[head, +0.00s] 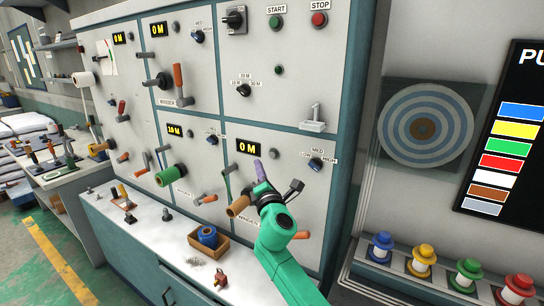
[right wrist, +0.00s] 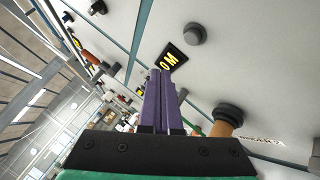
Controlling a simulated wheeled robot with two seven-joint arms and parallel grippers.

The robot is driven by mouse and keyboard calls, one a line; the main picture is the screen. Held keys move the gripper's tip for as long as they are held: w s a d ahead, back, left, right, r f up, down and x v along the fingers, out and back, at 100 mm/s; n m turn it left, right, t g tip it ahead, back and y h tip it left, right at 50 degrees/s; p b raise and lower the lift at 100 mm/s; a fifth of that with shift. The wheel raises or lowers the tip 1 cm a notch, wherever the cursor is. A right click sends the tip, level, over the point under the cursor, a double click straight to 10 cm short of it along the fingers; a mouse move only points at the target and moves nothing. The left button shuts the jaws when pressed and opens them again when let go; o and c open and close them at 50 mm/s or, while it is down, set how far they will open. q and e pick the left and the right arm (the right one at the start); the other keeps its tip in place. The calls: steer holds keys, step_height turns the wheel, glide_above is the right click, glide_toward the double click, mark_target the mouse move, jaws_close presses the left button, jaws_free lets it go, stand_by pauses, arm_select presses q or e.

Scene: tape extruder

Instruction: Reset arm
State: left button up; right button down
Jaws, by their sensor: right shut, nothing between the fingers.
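My right arm (head: 285,250) is green and reaches up from the bottom of the head view to the lower right panel of the machine. Its gripper (head: 260,168) has purple fingers, held together and pointing up, just below the "0 M" display (head: 248,148). The fingers also show together and empty in the right wrist view (right wrist: 163,95). A brown roll (head: 238,206) on a dark holder is just left of the gripper, and it shows right of the fingers in the right wrist view (right wrist: 222,125). My left gripper is not in view.
The machine's front (head: 290,110) carries knobs, levers and displays close around the gripper. A ledge below holds a brown box (head: 208,250) with a blue roll (head: 207,236), and a small red item (head: 220,280). Colored spools (head: 420,260) stand at the right. A cluttered table (head: 80,175) is at far left.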

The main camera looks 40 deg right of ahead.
stand_by(0.5)
steer(key=s+a+f+m+g+y, duration=0.1)
steer(key=s+a+f+m+g, duration=0.2)
steer(key=f, duration=0.4)
steer(key=s+a+f+m+g+y, duration=0.2)
steer(key=s+f+m+g, duration=0.1)
steer(key=s+f+m, duration=0.3)
steer(key=s+a+f+m+g+y, duration=0.1)
steer(key=s+a+f+m+g, duration=0.15)
steer(key=f, duration=0.65)
steer(key=s+a+f+m+g+y, duration=0.3)
steer(key=s+a+f, duration=0.1)
steer(key=s+a, duration=0.25)
steer(key=s+a+f+m+g+y, duration=0.2)
steer(key=s+a+f+g+y, duration=0.1)
steer(key=s+a+f, duration=0.4)
steer(key=s+d+f+g, duration=0.1)
steer(key=s+f, duration=0.1)
steer(key=f, duration=0.9)
steer(key=s+d+f, duration=0.1)
steer(key=s+f, duration=0.1)
steer(key=f, duration=1)
steer(key=s+d+f+g, duration=0.1)
steer(key=s+d+f, duration=0.1)
steer(key=s+f, duration=1)
steer(key=s, duration=0.3)
steer(key=shift+s+d+f, duration=0.2)
steer(key=shift+s, duration=0.2)
